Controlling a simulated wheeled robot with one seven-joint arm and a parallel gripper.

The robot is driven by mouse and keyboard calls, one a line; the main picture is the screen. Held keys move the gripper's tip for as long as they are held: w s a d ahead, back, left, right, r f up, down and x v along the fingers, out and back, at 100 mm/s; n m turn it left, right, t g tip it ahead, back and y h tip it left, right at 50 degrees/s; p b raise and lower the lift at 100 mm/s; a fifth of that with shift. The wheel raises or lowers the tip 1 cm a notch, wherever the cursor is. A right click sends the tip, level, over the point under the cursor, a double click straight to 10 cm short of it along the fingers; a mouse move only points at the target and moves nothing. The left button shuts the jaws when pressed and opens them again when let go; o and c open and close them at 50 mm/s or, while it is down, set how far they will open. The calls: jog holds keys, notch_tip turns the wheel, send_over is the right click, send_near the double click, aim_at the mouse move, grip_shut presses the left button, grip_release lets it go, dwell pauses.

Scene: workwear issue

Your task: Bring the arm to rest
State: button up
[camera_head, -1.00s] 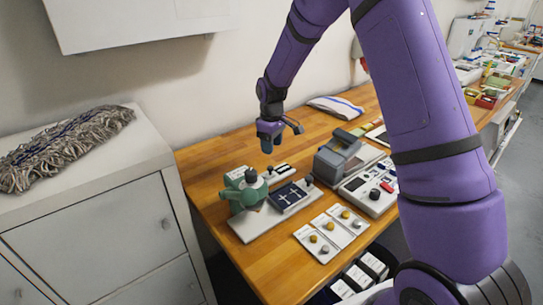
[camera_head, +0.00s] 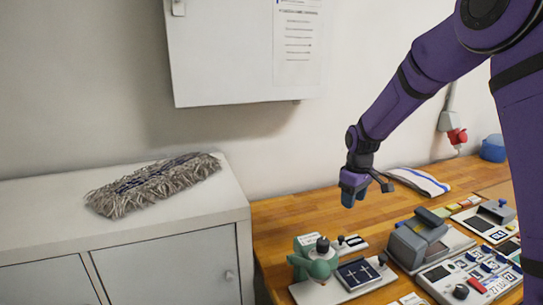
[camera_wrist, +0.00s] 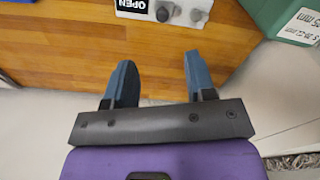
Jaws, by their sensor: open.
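My purple arm reaches in from the upper right in the head view. My gripper (camera_head: 352,192) hangs above the wooden table (camera_head: 290,222), pointing down, apart from the things on it. In the wrist view my gripper (camera_wrist: 160,78) shows two blue fingers spread apart with nothing between them. Below the fingers lie the table's wooden top (camera_wrist: 60,45) and its edge, with a small white plate marked OPEN (camera_wrist: 132,8) ahead.
A green device (camera_head: 315,265) and a grey device (camera_head: 418,240) stand on the table. A folded cloth (camera_head: 418,181) lies behind. A mop head (camera_head: 150,187) lies on the white cabinet (camera_head: 190,215) at left. A white wall box (camera_head: 235,60) hangs above.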

jog(key=s+d+r+m+t, duration=0.2)
jog(key=s+r+m, duration=0.2)
jog(key=s+r, duration=1.3)
jog(key=s+d+r+m+t, duration=0.1)
jog(key=s, duration=0.8)
jog(key=s+r+m+t, duration=0.1)
jog(key=s+r+m, duration=0.1)
jog(key=s, duration=0.8)
jog(key=shift+s+d+t, duration=0.15)
jog(key=shift+d+t, duration=0.2)
jog(key=shift+t, duration=0.05)
jog(key=shift+r, duration=0.1)
